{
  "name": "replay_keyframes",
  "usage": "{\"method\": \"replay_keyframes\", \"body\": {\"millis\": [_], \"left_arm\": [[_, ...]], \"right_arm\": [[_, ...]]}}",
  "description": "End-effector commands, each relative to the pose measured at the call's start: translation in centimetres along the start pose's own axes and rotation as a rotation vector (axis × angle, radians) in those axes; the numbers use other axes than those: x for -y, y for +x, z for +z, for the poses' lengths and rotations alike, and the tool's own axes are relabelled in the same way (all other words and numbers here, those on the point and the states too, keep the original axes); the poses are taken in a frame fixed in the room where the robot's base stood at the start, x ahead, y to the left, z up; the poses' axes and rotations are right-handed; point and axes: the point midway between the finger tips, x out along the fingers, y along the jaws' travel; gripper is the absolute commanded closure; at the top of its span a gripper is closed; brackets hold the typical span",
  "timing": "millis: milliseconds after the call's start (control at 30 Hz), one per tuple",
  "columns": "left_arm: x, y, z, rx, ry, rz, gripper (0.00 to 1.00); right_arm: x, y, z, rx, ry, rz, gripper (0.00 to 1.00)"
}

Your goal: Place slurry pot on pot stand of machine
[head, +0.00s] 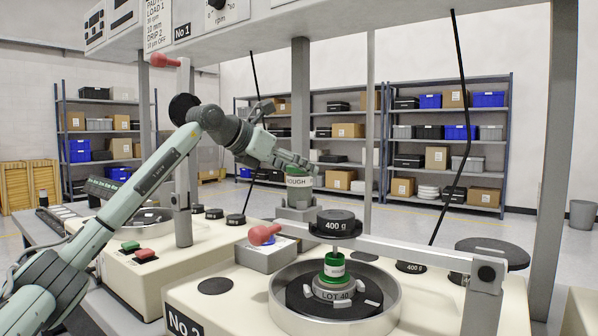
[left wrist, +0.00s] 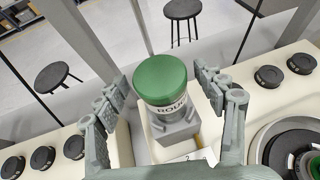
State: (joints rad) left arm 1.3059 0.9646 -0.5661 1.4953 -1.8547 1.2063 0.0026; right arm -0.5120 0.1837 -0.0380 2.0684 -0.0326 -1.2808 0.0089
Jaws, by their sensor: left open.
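The slurry pot (head: 299,182), pale with a green lid and a label reading "ROUGH", stands upright on a grey pot stand (head: 296,206) at the back of the machine. In the left wrist view, the pot (left wrist: 163,82) is seen from above, with the grey stand (left wrist: 176,131) under it. My left gripper (head: 293,163) is at the pot's upper part. In the left wrist view, its fingers (left wrist: 161,80) are spread on either side of the pot, with gaps visible on both sides. My right gripper is in neither view.
A lapping bowl (head: 385,318) holds a fixture labelled "LOT 40" with a green piece. A 400 g weight (head: 337,222) sits above it. A grey arm bar (head: 400,254) crosses the machine. Grey posts, thin dark rods and several black weights stand around.

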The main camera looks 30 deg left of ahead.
Motion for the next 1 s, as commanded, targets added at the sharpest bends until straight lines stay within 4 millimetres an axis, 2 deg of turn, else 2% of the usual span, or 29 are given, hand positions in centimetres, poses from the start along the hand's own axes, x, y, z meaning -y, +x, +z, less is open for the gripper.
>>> {"method": "replay_keyframes", "body": {"millis": [300, 500, 667, 1000], "left_arm": [[-0.1, -6.9, 0.0, 0.003, 0.002, 0.004, 0.30], [0.0, -9.7, -0.1, 0.000, 0.001, 0.002, 0.30], [0.0, -10.6, 0.0, 0.000, 0.001, 0.001, 0.30], [0.0, -10.6, 0.0, 0.000, 0.001, 0.001, 0.30]], "right_arm": [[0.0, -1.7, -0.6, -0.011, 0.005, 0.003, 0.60], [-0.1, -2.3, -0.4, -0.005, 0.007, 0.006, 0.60], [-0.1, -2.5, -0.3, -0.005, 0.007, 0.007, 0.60], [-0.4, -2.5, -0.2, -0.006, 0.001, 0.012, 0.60]]}}
